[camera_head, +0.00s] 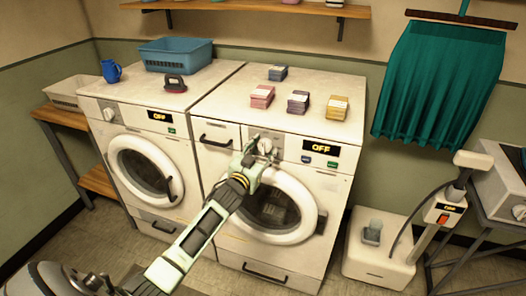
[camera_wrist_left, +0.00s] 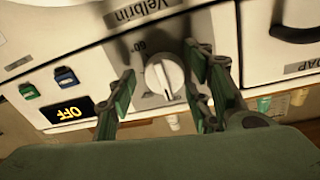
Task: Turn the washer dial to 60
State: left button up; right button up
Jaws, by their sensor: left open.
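The washer dial (camera_head: 265,146) is a round white knob on the front panel of the right-hand washer (camera_head: 290,101). In the left wrist view the dial (camera_wrist_left: 164,76) has a raised grip with a dark line pointing down in the picture. A "60" mark (camera_wrist_left: 139,45) is printed at its upper left. My left gripper (camera_head: 256,148) is at the panel, open. In the wrist view the left gripper (camera_wrist_left: 160,82) has one finger on each side of the dial, with visible gaps. The display (camera_wrist_left: 69,111) reads OFF. My right gripper is not in view.
A second washer (camera_head: 148,120) stands to the left with its own dial. Boxes (camera_head: 298,102) stand on the right washer's top. A blue basket (camera_head: 176,55) and a red-black iron (camera_head: 175,83) are on the left washer. A white floor appliance (camera_head: 380,252) stands at right.

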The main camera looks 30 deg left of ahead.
pick_arm(q)
jog(key=c, duration=0.9)
jog(key=shift+c, duration=0.9)
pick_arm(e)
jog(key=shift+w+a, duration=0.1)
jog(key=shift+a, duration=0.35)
